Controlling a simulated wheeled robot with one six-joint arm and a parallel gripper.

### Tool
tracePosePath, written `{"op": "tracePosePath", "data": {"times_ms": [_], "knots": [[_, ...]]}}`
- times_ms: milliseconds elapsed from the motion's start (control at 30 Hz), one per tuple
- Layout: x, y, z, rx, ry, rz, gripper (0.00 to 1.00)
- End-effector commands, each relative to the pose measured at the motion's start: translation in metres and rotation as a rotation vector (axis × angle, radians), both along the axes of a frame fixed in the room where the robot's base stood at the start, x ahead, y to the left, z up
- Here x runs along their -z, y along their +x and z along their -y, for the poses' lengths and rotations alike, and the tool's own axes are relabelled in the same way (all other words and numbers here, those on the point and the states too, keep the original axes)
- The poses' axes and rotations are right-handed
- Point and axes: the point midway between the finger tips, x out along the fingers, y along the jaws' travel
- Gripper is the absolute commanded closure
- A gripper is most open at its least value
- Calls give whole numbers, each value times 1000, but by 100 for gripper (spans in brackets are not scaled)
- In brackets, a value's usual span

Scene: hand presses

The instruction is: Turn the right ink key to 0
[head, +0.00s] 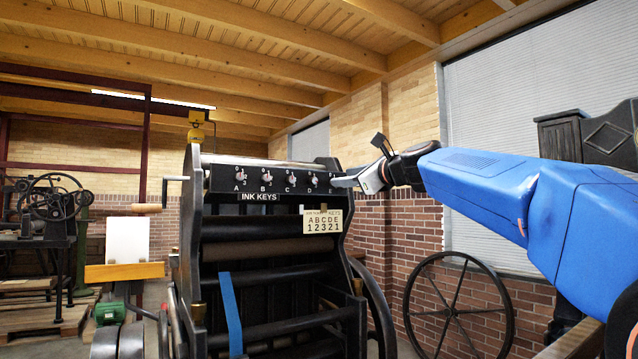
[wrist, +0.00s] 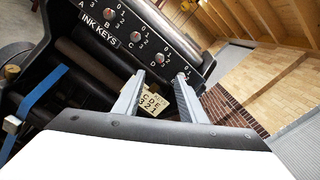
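The black ink key panel (head: 222,180) runs along the top of the press, with a row of small knobs lettered from A, each with numbers around it. Knob D (head: 314,180) is the rightmost one I can make out in the head view. My gripper (head: 343,181) is at the panel's right end and hides what lies there. In the wrist view my gripper (wrist: 161,75) is open and empty, its fingers apart below the panel's right part. Knob C (wrist: 135,37) shows there, with another knob (wrist: 159,58) to its right. The knobs' exact settings are too small to read.
A card (head: 322,222) reading "INK KEYS ABCDE 12321" hangs below the panel's right side; it also shows between my fingers in the wrist view (wrist: 160,96). A blue strap (head: 231,312) hangs on the press. A large spoked wheel (head: 459,318) stands at the brick wall.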

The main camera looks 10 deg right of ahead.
Motion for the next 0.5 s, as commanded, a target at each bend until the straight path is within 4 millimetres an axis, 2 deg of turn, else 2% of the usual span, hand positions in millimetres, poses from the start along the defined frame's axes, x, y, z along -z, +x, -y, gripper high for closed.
{"op": "tracePosePath", "data": {"times_ms": [100,500], "knots": [[1,21,-8,-2,-2,-2,62],[1,84,-32,-3,-4,0,62]]}}
